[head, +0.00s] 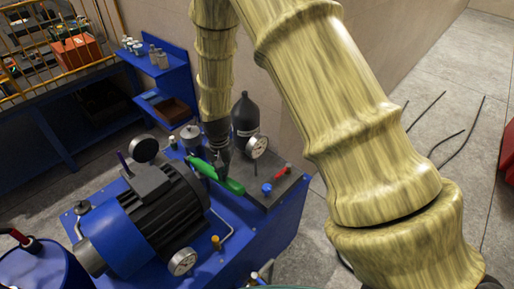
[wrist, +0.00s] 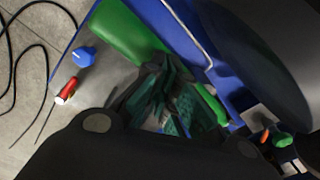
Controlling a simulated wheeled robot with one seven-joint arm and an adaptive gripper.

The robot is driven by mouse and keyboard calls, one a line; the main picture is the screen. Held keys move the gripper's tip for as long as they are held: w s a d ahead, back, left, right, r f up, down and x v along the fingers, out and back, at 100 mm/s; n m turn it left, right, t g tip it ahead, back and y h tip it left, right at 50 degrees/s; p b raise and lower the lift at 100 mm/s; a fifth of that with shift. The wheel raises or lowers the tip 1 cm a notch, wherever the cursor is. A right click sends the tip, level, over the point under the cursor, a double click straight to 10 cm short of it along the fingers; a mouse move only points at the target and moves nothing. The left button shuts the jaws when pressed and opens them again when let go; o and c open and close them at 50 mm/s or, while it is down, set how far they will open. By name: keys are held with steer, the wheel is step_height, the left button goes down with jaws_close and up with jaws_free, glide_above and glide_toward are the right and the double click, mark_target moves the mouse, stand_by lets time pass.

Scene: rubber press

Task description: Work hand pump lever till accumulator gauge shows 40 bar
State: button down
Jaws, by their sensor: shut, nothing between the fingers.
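The green hand pump lever (head: 230,185) lies low across the top of the blue power unit in the head view. In the wrist view the green lever (wrist: 128,30) runs from upper left to lower right, its middle hidden behind my fingers. My gripper (head: 222,172) points down at the lever; in the wrist view my gripper (wrist: 165,110) is shut and empty. I cannot tell whether it touches the lever. The black accumulator bottle (head: 245,117) stands behind, with a white-faced round gauge (head: 257,146) beside it. The gauge reading is too small to make out.
A blue knob (head: 267,188) and a red-handled valve (head: 283,171) sit right of the lever. A finned motor (head: 160,210) stands at left, with another gauge (head: 182,262) in front. A blue shelf (head: 165,78) is behind. Loose cables lie on the floor at right.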

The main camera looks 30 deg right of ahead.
steer(key=shift+f+b, duration=1)
steer(key=shift+f, duration=1.3)
step_height(320, 180, up, 13)
steer(key=p, duration=0.8)
steer(key=shift+f+p, duration=0.15)
steer(key=shift+p, duration=0.2)
steer(key=shift+f+b, duration=3.05)
steer(key=shift+f, duration=3.15)
step_height(320, 180, up, 12)
steer(key=p, duration=0.8)
steer(key=shift+r, duration=0.15)
